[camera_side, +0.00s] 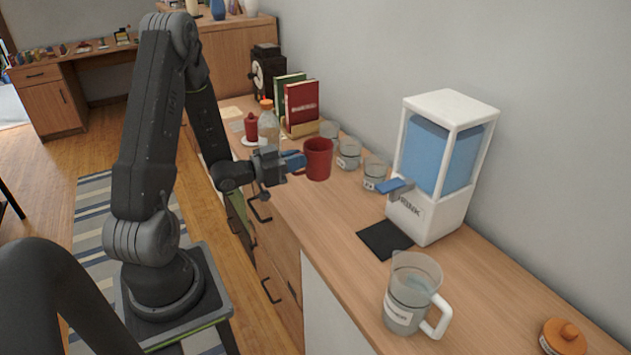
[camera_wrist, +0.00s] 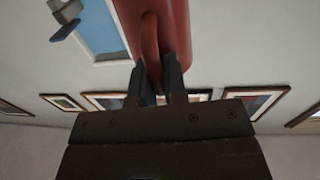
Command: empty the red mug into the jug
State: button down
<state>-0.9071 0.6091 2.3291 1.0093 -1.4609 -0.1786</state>
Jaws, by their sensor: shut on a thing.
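The red mug (camera_side: 318,159) is held upright by my gripper (camera_side: 292,161) near the front edge of the counter, in the side view. It looks lifted above the counter top, though the gap is hard to judge. In the wrist view the fingers (camera_wrist: 160,85) are shut on the handle of the red mug (camera_wrist: 178,22). The inside of the mug is not visible. The clear jug (camera_side: 412,290) stands on the counter at the lower right, apart from the mug, with its white handle to the right. It seems to hold some pale liquid.
A white drink dispenser (camera_side: 437,205) with blue liquid stands between mug and jug, with a black mat (camera_side: 385,240) before it. Glass cups (camera_side: 348,154) line the wall side. A bottle (camera_side: 268,128) and books (camera_side: 301,106) stand behind. An orange-lidded jar (camera_side: 562,338) is at lower right.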

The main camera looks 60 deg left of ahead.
notch_tip(320, 180, up, 14)
jog(key=w+d+m+g+h, duration=0.3)
jog(key=d+h, duration=0.6)
jog(key=d, duration=1.1)
jog(key=s+d+m+g+h, duration=0.2)
jog(key=s+d+g+h, duration=0.15)
jog(key=d, duration=0.45)
jog(key=s+d+m+g+h, duration=0.2)
jog(key=s+d+g, duration=0.15)
jog(key=d, duration=0.45)
jog(key=shift+f+n, duration=0.9)
jog(key=shift+f, duration=4.2)
jog(key=w+r+n, duration=0.1)
jog(key=n, duration=0.5)
jog(key=a+r+n, duration=0.1)
jog(key=n, duration=0.4)
jog(key=w+r+n, duration=0.1)
jog(key=r+n, duration=0.1)
jog(key=n, duration=0.4)
jog(key=shift+w+a+n, duration=0.3)
jog(key=shift+a, duration=0.1)
